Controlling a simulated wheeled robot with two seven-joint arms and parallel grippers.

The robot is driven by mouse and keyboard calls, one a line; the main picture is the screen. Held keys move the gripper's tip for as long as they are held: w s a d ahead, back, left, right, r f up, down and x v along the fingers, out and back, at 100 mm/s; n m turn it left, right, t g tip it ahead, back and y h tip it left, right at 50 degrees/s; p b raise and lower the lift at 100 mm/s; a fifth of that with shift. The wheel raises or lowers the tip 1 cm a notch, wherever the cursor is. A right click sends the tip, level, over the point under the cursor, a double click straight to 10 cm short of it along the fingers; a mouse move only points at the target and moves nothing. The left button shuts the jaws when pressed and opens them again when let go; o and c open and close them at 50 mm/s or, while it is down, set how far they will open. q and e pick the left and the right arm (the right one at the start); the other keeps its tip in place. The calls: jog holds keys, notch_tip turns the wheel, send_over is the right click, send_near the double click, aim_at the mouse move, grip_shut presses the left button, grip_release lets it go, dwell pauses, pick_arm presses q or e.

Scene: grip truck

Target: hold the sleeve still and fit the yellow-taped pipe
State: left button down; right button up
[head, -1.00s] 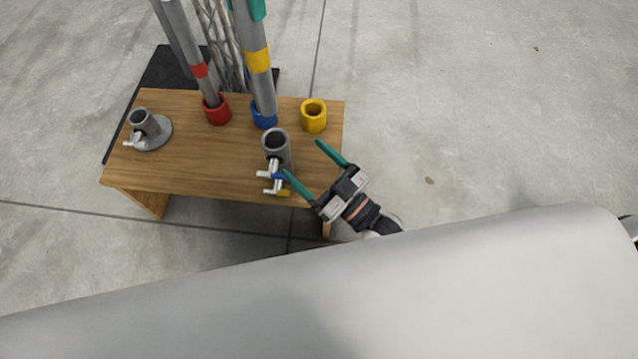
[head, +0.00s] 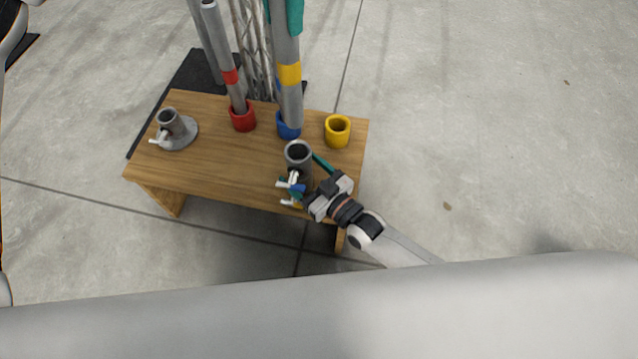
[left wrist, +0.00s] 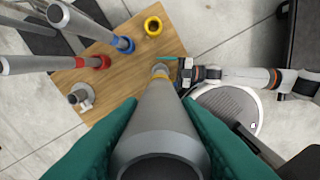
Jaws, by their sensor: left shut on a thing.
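The yellow-taped pipe (head: 287,48) is grey with a yellow band, and hangs nearly upright, its lower end in front of the blue cup. My left gripper (head: 287,12) is shut on it; its teal fingers flank the pipe in the left wrist view (left wrist: 160,125). The grey sleeve (head: 299,153) stands upright at the table's front right, with white-levered blue and yellow clamps (head: 291,188). My right gripper (head: 308,178) is at the sleeve, one teal finger behind its right side; the other is mostly hidden, so its closing is unclear.
A wooden table (head: 225,170) carries a red cup (head: 242,118) and blue cup (head: 287,131) with pipes standing in them, and an empty yellow cup (head: 337,131). A grey flanged socket (head: 172,126) stands at the left. A lattice truss (head: 252,50) rises behind. The table's middle is clear.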

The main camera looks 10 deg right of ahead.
aim_at(287, 49)
jog(key=shift+x, duration=0.9)
jog(key=c, duration=1.5)
pick_arm(q)
notch_tip(287, 49, down, 2)
jog(key=m, duration=0.3)
jog(key=shift+f, duration=2.2)
